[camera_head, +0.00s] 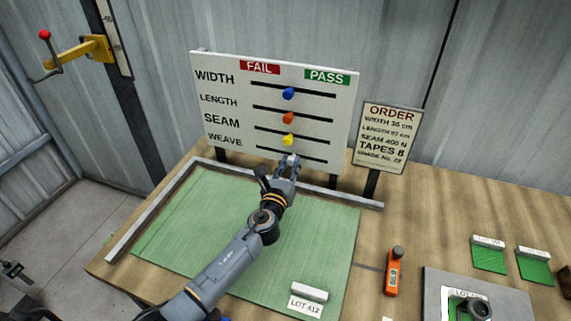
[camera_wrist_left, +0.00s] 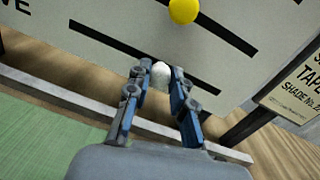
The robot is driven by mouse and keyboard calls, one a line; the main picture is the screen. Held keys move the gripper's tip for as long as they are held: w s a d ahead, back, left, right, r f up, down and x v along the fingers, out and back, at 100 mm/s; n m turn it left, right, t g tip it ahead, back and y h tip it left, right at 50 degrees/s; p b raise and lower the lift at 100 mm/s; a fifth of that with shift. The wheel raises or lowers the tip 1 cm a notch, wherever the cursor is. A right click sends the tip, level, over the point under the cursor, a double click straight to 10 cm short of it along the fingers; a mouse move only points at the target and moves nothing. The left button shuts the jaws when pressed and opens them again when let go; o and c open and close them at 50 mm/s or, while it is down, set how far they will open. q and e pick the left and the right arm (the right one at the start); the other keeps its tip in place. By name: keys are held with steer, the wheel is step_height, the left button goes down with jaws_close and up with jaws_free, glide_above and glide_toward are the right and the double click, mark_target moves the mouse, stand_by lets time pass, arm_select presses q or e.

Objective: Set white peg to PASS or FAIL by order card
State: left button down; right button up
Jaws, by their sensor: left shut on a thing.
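The white board (camera_head: 215,85) stands at the back of the table with rows WIDTH, LENGTH, SEAM and WEAVE under a red FAIL label (camera_head: 260,68) and a green PASS label (camera_head: 327,77). The white peg (camera_wrist_left: 161,72) is in the WEAVE row slot, near its middle. My left gripper (camera_head: 285,166) is at it, shut on the peg between its fingers (camera_wrist_left: 160,88). The order card (camera_head: 388,137) stands right of the board and reads width 36 cm, seam 400 N, tapes 8; smaller lines are hard to read. My right gripper is not in view.
Blue (camera_head: 289,93), orange (camera_head: 288,118) and yellow (camera_head: 288,140) pegs sit mid-slot above; the yellow one also shows in the wrist view (camera_wrist_left: 184,10). An orange tool (camera_head: 392,272) lies at right.

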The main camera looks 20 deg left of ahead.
arm_select(q)
steer(key=d, duration=0.7)
steer(key=shift+s+d, duration=0.15)
steer(key=shift+d, duration=0.25)
steer(key=shift+a, duration=0.1)
steer(key=c, duration=1.1)
jaws_free()
steer(key=shift+d, duration=0.2)
steer(key=shift+c, duration=0.2)
steer(key=shift+s+a, duration=0.1)
steer(key=s, duration=1.1)
steer(key=shift+s, duration=0.4)
